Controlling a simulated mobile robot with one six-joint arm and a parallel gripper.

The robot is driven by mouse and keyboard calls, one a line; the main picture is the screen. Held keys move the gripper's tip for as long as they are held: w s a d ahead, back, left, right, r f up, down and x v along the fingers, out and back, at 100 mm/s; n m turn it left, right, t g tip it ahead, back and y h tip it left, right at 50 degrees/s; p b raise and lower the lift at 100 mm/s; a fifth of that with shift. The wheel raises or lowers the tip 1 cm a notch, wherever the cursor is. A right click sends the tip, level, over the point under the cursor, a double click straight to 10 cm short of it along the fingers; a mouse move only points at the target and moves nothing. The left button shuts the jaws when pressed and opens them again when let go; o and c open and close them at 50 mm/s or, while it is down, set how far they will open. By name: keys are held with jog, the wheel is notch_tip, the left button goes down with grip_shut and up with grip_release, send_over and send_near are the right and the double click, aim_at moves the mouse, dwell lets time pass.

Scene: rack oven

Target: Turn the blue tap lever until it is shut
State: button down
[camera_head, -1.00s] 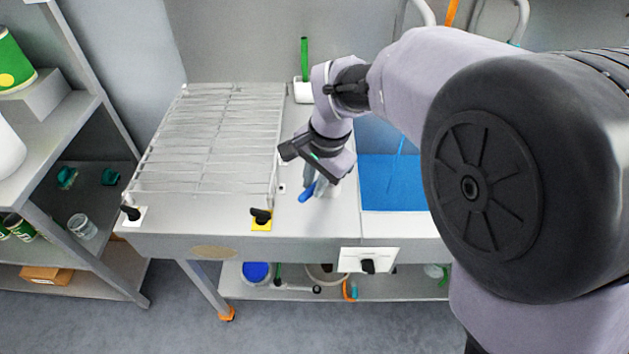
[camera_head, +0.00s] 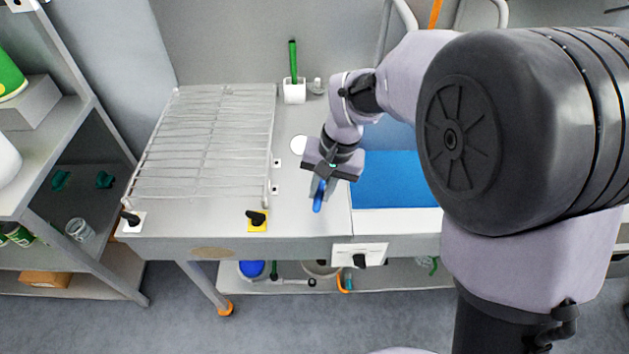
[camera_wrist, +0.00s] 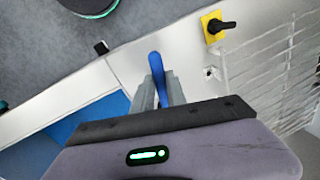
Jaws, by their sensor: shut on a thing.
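The blue tap lever (camera_head: 318,197) shows on the counter left of the blue basin, its free end pointing toward the counter's front edge. In the wrist view the blue lever (camera_wrist: 156,72) sticks out from between the two grey fingers of my gripper (camera_wrist: 162,88). My gripper (camera_head: 322,186) is shut on the lever from above. The tap body and the lever's pivot are hidden behind my gripper.
A wire rack (camera_head: 205,145) stands on the counter to the left. The blue basin (camera_head: 400,180) lies right of the lever. A yellow-plated black knob (camera_head: 257,219) and a white-plated switch (camera_head: 360,256) are near the front edge. A green-handled brush (camera_head: 293,70) stands behind.

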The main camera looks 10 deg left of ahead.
jog(key=shift+w+d+n+p, duration=0.15)
jog(key=shift+d+n+p, duration=0.5)
jog(key=shift+n, duration=0.35)
jog(key=c, duration=1.3)
grip_release()
jog(key=shift+c, duration=0.2)
jog(key=d+r+p, duration=0.3)
jog(key=r+p, duration=0.3)
jog(key=r, duration=1.1)
jog(key=shift+w+d, duration=0.15)
jog(key=shift+w, duration=0.25)
